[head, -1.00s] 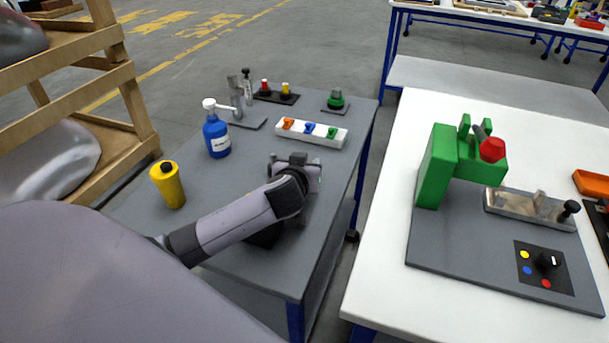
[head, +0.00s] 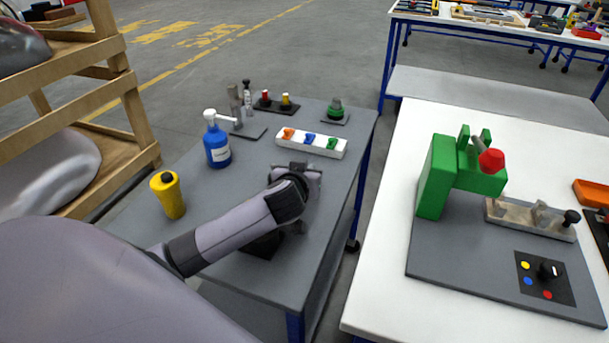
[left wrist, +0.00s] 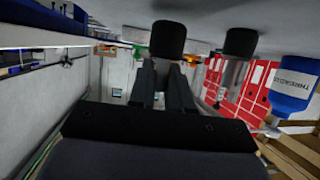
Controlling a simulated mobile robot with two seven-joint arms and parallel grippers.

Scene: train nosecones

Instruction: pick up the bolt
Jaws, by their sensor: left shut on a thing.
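My left gripper (head: 312,177) is low over the front right part of the grey table (head: 235,268), at the end of my arm. In the left wrist view the two dark fingers (left wrist: 163,82) are close together with a black cylindrical piece (left wrist: 168,40) at their tips. I take this piece to be the bolt; the fingers hide part of it. In the head view my wrist hides what the jaws hold. A second black-topped grey cylinder (left wrist: 240,42) is apart from the fingers in the wrist view. My right gripper is in neither view.
A white strip with coloured clips (head: 312,143) lies just behind the gripper. A blue pump bottle (head: 217,150) and a yellow bottle (head: 170,197) stand to the left. Across a gap, the white table (head: 385,290) carries a green fixture (head: 437,180).

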